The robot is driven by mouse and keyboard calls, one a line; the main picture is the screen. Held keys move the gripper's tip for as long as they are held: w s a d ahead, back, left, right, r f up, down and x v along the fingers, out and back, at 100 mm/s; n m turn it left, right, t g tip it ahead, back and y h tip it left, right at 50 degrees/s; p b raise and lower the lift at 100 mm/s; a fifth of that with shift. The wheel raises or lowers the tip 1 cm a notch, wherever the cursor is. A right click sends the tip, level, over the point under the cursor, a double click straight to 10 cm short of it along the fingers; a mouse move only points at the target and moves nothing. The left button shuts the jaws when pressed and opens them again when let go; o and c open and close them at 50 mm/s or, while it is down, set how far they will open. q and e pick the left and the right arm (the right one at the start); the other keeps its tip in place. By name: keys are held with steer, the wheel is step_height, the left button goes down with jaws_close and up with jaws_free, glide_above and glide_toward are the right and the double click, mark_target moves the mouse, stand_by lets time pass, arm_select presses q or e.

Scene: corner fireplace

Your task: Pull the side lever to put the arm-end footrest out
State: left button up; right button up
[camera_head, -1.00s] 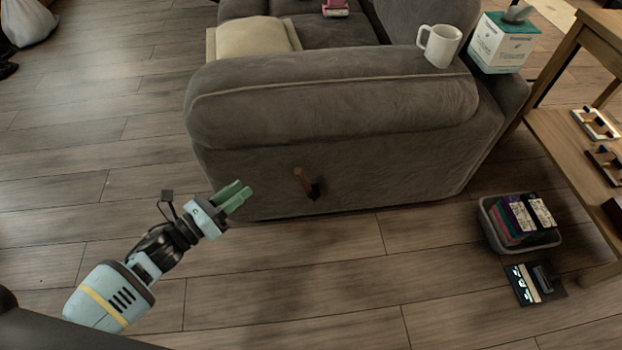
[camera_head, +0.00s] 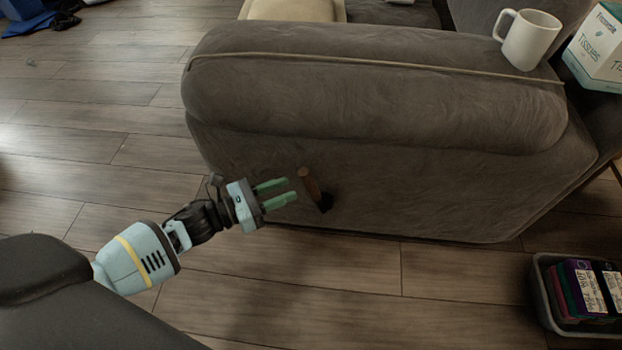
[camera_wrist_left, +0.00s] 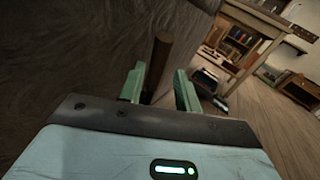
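A brown wooden side lever (camera_head: 309,184) sticks out from the side of the grey sofa (camera_head: 370,185), below its padded arm. Its dark base meets the fabric at its lower right. My left gripper (camera_head: 283,191) is open, with its green fingers pointing at the lever from just left of it. In the left wrist view the lever (camera_wrist_left: 158,65) rises beyond and between the two green fingers (camera_wrist_left: 160,88), nearer the left one. I cannot tell whether it touches a finger. No footrest shows extended. My right gripper is not in view.
A grey bin (camera_head: 548,300) of cases sits on the floor at the lower right. Wooden floor (camera_head: 330,290) is clear in front of the sofa.

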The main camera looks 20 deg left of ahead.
mark_target(309, 180)
arm_select(q)
steer(key=b+x, duration=0.1)
steer(key=x, duration=0.5)
steer(key=shift+w+d+b, duration=0.35)
steer(key=shift+w+d, duration=0.05)
steer(key=shift+w, duration=0.05)
steer(key=c, duration=0.6)
jaws_close()
